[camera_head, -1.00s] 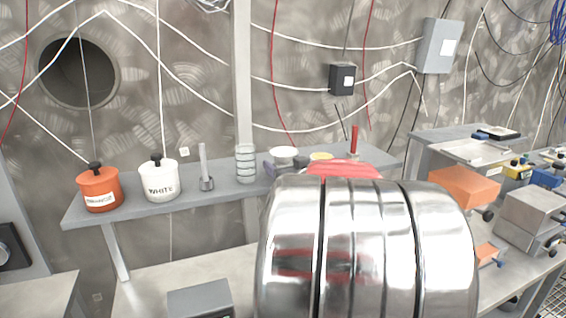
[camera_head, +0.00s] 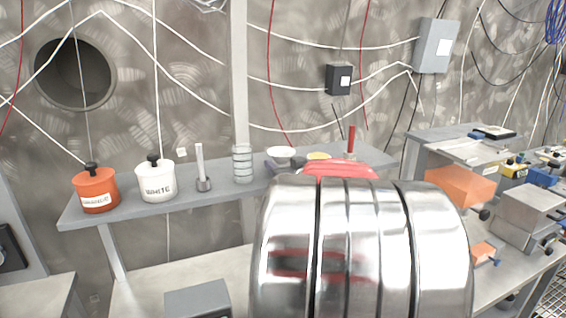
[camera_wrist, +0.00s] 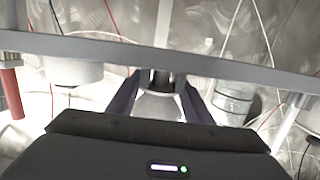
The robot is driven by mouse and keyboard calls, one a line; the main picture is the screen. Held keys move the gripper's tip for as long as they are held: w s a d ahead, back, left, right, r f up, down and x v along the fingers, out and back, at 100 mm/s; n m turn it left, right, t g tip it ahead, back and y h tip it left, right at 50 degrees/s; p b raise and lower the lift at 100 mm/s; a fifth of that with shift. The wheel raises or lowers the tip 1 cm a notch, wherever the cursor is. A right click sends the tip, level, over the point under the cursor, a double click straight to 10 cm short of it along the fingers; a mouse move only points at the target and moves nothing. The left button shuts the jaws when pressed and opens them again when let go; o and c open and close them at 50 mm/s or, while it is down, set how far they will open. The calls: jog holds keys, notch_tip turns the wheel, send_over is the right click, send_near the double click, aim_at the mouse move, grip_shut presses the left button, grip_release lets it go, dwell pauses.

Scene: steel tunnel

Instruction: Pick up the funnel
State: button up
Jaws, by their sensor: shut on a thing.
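The funnel shows in the head view as a pale round rim (camera_head: 281,152) above the back shelf, just right of a clear ringed cylinder. In the wrist view it is a whitish body (camera_wrist: 157,106) between the two dark fingers. My gripper (camera_wrist: 157,92) is shut on the funnel, one finger on each side. In the head view my gripper (camera_head: 286,163) shows as dark finger parts around the funnel. My shiny arm hides its lower right side. I cannot tell whether the funnel touches the shelf.
On the shelf (camera_head: 222,200) are an orange pot (camera_head: 97,192), a white pot (camera_head: 157,184), a metal rod on a base (camera_head: 202,170) and the clear cylinder (camera_head: 242,165). A yellow-topped dish (camera_head: 318,156) and a red rod (camera_head: 351,140) stand right of the funnel.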

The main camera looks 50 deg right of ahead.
jog(key=shift+r, duration=0.15)
notch_tip(320, 180, up, 10)
jog(key=shift+f, duration=0.15)
dwell(0.5)
